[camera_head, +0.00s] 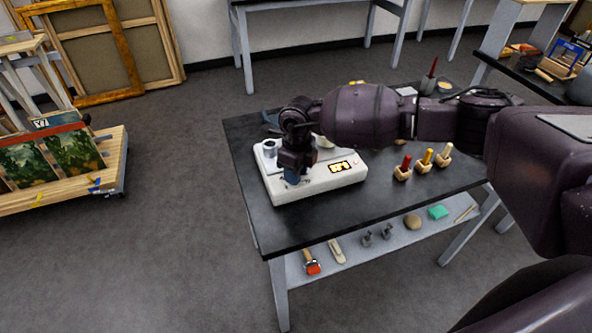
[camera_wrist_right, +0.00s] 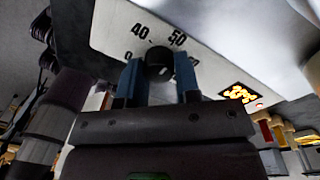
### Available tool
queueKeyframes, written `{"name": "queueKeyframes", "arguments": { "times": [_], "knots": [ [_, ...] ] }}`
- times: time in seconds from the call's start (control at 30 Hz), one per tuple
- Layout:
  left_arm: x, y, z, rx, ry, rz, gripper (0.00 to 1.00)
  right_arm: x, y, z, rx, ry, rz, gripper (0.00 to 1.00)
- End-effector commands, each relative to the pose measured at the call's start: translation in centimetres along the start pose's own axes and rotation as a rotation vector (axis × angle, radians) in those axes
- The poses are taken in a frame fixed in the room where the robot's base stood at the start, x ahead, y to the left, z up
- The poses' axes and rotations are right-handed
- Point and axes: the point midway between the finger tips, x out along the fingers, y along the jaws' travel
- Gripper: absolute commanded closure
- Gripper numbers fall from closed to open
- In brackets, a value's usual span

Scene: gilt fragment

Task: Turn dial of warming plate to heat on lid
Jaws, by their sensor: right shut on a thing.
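The white warming plate (camera_head: 325,180) sits on the dark table. My right gripper is shut on the dial. In the head view the right gripper (camera_head: 292,177) reaches down at the plate's front left and hides the dial. I cannot make out a lid. My left gripper is not in view.
A small grey pot (camera_head: 270,148) stands at the plate's left end. Red, yellow and pale handled tools in wooden blocks (camera_head: 424,161) stand to the right on the black table (camera_head: 320,215). A lower shelf (camera_head: 360,255) holds small items. Bare floor lies left of the table.

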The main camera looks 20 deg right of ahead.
Motion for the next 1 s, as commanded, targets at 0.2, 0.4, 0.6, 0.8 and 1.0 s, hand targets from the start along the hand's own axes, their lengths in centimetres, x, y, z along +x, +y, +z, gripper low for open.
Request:
{"name": "queueKeyframes", "arguments": {
  "times": [0.2, 0.4, 0.6, 0.8, 1.0],
  "knots": [
    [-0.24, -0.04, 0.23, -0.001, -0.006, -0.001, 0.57, -0.18, -0.08, 0.08, 0.020, -0.004, -0.002, 0.93],
    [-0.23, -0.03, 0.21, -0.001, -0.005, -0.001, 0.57, -0.18, -0.08, 0.08, 0.020, -0.004, -0.001, 0.93],
    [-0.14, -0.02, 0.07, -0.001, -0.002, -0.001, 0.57, -0.16, -0.08, 0.07, 0.020, -0.004, -0.001, 0.56],
    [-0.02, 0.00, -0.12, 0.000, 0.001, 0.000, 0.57, -0.08, -0.04, 0.04, 0.019, -0.003, -0.001, 0.44],
    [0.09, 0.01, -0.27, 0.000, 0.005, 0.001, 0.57, -0.28, -0.03, 0.03, 0.019, -0.003, 0.000, 0.44]
  ]
}}
